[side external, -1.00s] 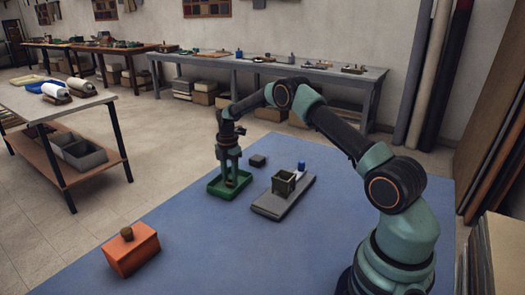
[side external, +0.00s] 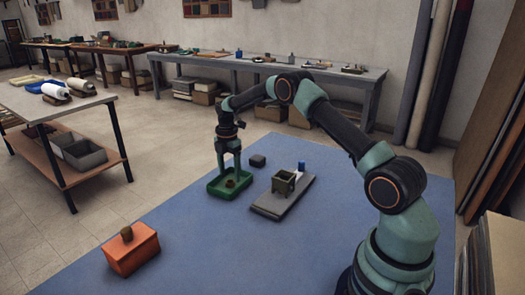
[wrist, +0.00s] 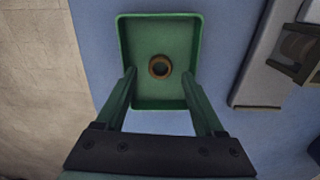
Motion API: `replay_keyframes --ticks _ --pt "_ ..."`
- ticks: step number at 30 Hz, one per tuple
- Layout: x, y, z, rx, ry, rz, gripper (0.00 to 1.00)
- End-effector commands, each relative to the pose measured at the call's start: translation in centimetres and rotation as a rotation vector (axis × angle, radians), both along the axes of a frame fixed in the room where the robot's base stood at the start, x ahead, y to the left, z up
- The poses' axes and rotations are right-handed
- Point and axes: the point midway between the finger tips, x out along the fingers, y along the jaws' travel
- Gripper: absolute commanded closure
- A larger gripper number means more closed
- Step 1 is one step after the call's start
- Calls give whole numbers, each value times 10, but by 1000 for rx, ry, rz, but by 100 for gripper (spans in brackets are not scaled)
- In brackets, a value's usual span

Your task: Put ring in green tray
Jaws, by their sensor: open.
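The green tray (side external: 214,190) lies on the blue mat, below my gripper. The brown ring (side external: 231,183) lies inside the tray. In the wrist view the ring (wrist: 159,67) is near the middle of the green tray (wrist: 191,30), with its hole facing up. My gripper (wrist: 159,76) is open, its two green fingers spread apart on either side of the ring and not touching it. It also shows in the side view (side external: 229,162), pointing down over the tray.
A grey board (side external: 268,209) with a dark olive open box (side external: 284,182) lies right of the tray. A blue cylinder (side external: 301,166) and a dark block (side external: 258,161) are nearby. An orange box (side external: 131,254) stands front left. The mat between is clear.

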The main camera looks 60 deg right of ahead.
Motion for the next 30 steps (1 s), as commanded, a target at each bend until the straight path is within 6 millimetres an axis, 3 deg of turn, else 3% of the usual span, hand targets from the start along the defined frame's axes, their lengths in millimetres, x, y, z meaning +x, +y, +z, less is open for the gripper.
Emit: replay_keyframes --ticks 9,20,26,30 --pt "1 0 67 -1 -3 0 29" --pt "-1 4 104 -3 -9 -22 29" --pt "-13 32 152 -13 -72 -202 29" --pt "-35 60 189 -6 -133 -388 29"
